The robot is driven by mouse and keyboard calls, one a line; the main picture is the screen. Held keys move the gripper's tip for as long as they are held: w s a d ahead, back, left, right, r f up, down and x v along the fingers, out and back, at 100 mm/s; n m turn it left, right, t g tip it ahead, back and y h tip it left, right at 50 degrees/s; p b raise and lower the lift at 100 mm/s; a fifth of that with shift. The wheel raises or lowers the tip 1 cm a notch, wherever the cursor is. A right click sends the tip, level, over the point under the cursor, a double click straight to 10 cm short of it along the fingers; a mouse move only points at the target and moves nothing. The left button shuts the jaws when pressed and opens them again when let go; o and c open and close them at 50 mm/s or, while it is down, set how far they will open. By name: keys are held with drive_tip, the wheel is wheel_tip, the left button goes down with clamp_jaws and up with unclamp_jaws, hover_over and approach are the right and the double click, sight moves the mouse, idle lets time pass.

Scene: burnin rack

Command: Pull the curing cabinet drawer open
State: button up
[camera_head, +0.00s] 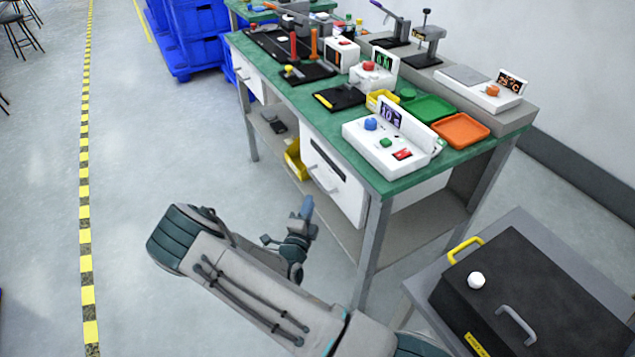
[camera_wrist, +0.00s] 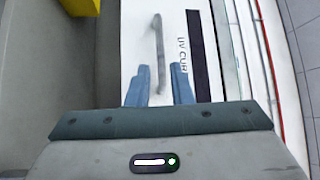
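The curing cabinet drawer (camera_head: 345,192) is a white front under the green-topped bench, apparently shut. It also fills the middle of the wrist view (camera_wrist: 135,45), with a dark strip and lettering starting "UV CUR". Its pale bar handle (camera_head: 322,181) runs lengthwise in the wrist view (camera_wrist: 158,45). My gripper (camera_head: 306,207) is in front of the drawer, just below and left of the handle. In the wrist view its two blue fingers (camera_wrist: 159,86) are open, one on each side of the handle's near end. I cannot tell whether they touch it.
The bench (camera_head: 378,182) carries a white button box (camera_head: 380,155) and green (camera_head: 428,107) and orange (camera_head: 461,129) trays. A yellow bin (camera_head: 294,160) sits on the lower shelf beside the drawer. A black case (camera_head: 545,305) stands at lower right.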

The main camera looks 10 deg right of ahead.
sight(317, 180)
drive_tip(key=x, duration=0.9)
drive_tip(key=shift+w+d, duration=0.25)
drive_tip(key=shift+w, duration=0.05)
clamp_jaws()
